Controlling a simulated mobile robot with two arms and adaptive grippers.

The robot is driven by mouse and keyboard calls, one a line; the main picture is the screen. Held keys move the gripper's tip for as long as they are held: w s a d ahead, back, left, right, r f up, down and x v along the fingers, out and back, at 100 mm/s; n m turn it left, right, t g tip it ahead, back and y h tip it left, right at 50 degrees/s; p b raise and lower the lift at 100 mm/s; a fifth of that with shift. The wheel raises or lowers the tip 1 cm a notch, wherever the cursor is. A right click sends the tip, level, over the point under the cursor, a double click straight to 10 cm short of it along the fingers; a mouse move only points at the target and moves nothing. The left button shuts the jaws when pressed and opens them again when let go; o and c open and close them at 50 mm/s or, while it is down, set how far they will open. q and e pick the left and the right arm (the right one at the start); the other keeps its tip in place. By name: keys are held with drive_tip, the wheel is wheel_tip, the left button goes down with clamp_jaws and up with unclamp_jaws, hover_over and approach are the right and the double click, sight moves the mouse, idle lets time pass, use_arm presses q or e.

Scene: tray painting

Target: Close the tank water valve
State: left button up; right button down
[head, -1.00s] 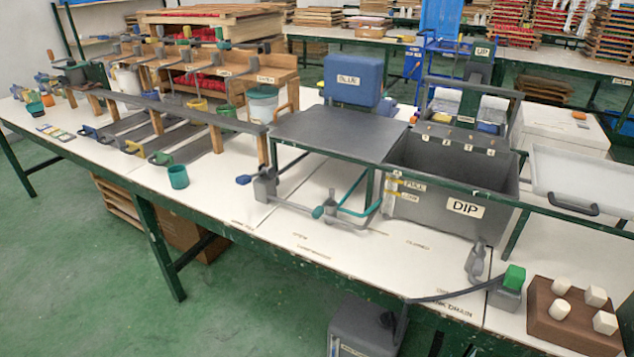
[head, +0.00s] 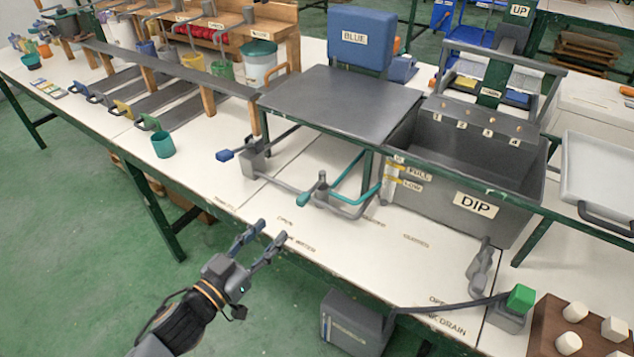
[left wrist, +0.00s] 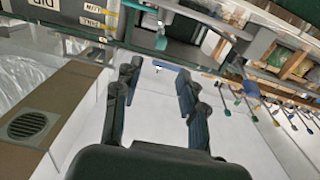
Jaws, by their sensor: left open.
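A grey valve with a teal-green knob (head: 307,199) sits on the pipe in front of the dip tank (head: 455,205), beside a teal pipe. Its lever points to the left and front. Printed "OPEN", a partly legible "WATER" label and "CLOSED" lie on the table in front of it. My left gripper (head: 262,240) is open and empty over the table's front edge, apart from the valve and to its front left. In the left wrist view its two fingers (left wrist: 158,75) stand apart with white tabletop between them, and the teal knob (left wrist: 160,41) shows beyond. My right gripper is out of view.
A blue-handled valve (head: 224,155) stands to the left, and a green-handled drain lever (head: 520,298) to the right. A grey canister (head: 350,325) is below the front edge. A teal cup (head: 163,144) stands at left. The front tabletop strip is mostly clear.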

sight(298, 201)
use_arm(q)
drive_tip(key=x, duration=1.3)
drive_tip(key=shift+r, duration=0.15)
clamp_jaws()
